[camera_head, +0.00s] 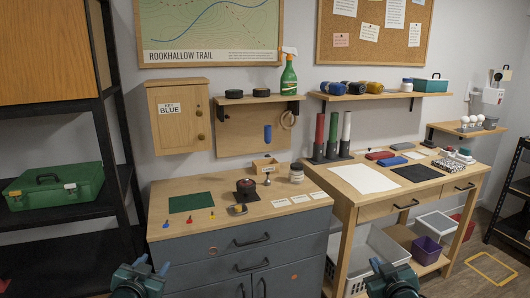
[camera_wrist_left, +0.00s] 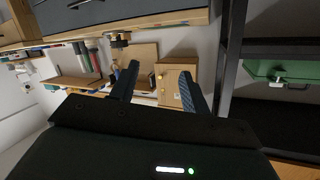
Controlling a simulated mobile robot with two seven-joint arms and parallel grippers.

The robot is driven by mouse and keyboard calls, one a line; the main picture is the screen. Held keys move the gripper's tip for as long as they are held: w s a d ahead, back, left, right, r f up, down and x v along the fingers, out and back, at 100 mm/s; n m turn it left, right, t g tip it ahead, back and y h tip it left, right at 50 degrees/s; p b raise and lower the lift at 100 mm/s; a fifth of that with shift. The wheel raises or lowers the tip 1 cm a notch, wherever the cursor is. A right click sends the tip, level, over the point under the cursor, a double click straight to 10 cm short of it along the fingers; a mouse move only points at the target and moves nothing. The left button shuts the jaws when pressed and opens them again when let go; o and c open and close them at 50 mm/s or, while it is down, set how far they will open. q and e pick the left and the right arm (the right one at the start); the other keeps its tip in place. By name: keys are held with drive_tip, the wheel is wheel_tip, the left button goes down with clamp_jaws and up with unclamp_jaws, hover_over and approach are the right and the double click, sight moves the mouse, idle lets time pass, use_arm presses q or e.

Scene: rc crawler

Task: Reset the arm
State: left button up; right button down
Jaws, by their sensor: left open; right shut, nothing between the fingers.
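My left gripper (camera_head: 150,265) is at the bottom of the head view, in front of the grey drawer cabinet. In the left wrist view its two dark fingers (camera_wrist_left: 158,82) stand wide apart with nothing between them. My right gripper (camera_head: 384,267) is at the bottom right of the head view, in front of the wooden workbench (camera_head: 345,208). It holds nothing, and its fingers are small there. Both grippers are low and apart from the furniture tops.
The bench holds white paper (camera_head: 364,179) and a black mat (camera_head: 417,173). A black shelf with a green toolbox (camera_head: 55,187) stands left.

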use_arm(q)
drive_tip(key=s+d+f+g+h, duration=0.1)
drive_tip(key=s+d+f, duration=0.3)
drive_tip(key=s, duration=0.6)
drive_tip(key=s+d+f+g+h, duration=0.1)
drive_tip(key=s+d+f, duration=0.4)
drive_tip(key=s, duration=0.6)
drive_tip(key=s+d+f+g+h, duration=0.1)
drive_tip(key=s+d+f, duration=0.3)
drive_tip(key=s, duration=0.6)
drive_tip(key=shift+s+d+f+n+g, duration=0.15)
drive_tip(key=shift+d+f+n+g, duration=0.2)
drive_tip(key=shift+d+g, duration=0.45)
use_arm(e)
drive_tip(key=s+a+f+g+y, duration=0.1)
drive_tip(key=s+a+f, duration=0.3)
drive_tip(key=s, duration=0.6)
drive_tip(key=s+a+f+g+y, duration=0.1)
drive_tip(key=s+a+f, duration=0.4)
drive_tip(key=s, duration=0.6)
drive_tip(key=s+a+f+g+y, duration=0.1)
drive_tip(key=s+a+f, duration=0.3)
drive_tip(key=s, duration=0.6)
drive_tip(key=shift+s+a+f+m+g, duration=0.15)
drive_tip(key=shift+a+f+m+g, duration=0.2)
drive_tip(key=shift+a+g, duration=0.45)
use_arm(q)
drive_tip(key=shift+a, duration=0.15)
use_arm(e)
drive_tip(key=shift+d, duration=0.15)
